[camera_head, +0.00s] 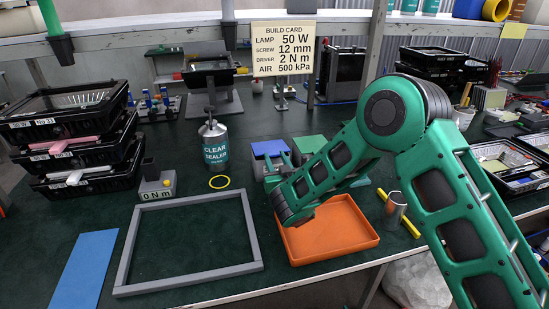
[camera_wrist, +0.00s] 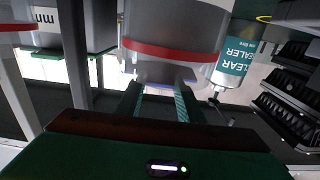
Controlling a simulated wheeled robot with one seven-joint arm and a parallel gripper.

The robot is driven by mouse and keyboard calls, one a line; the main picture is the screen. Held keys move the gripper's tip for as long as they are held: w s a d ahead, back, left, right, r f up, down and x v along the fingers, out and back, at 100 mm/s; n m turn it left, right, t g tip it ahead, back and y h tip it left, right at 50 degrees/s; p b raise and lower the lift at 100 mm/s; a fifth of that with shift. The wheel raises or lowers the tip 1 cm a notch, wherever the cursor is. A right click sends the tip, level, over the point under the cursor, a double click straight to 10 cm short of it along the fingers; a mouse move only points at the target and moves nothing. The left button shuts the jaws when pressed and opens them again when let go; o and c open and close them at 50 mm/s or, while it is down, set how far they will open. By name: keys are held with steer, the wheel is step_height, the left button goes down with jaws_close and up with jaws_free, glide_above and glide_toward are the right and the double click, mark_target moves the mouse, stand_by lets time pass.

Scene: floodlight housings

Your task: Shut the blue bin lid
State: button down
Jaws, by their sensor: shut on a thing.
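The blue bin lid (camera_head: 270,148) shows in the head view as a blue panel on top of a small grey bin (camera_head: 258,168) at the middle of the bench. I cannot tell how far open it is. My gripper (camera_head: 284,159) is at the lid's front right edge, partly covered by my arm. In the wrist view, the two green fingers of my gripper (camera_wrist: 158,95) reach to the lower edge of a pale, rounded thing with a red band (camera_wrist: 175,50). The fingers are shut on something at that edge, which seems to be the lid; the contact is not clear.
A green lid (camera_head: 310,143) is just right of the blue one. An orange tray (camera_head: 372,238) and a grey frame (camera_head: 190,285) lie in front. The sealer can (camera_head: 214,148) stands to the left. Stacked black trays (camera_head: 75,112) are at the far left.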

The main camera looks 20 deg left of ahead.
steer(key=shift+w+d+f, duration=0.1)
steer(key=shift+d+f, duration=0.05)
steer(key=shift+f, duration=0.05)
steer(key=c, duration=1.2)
jaws_free()
steer(key=shift+r, duration=0.15)
steer(key=shift+a, duration=0.35)
steer(key=shift+d, duration=0.1)
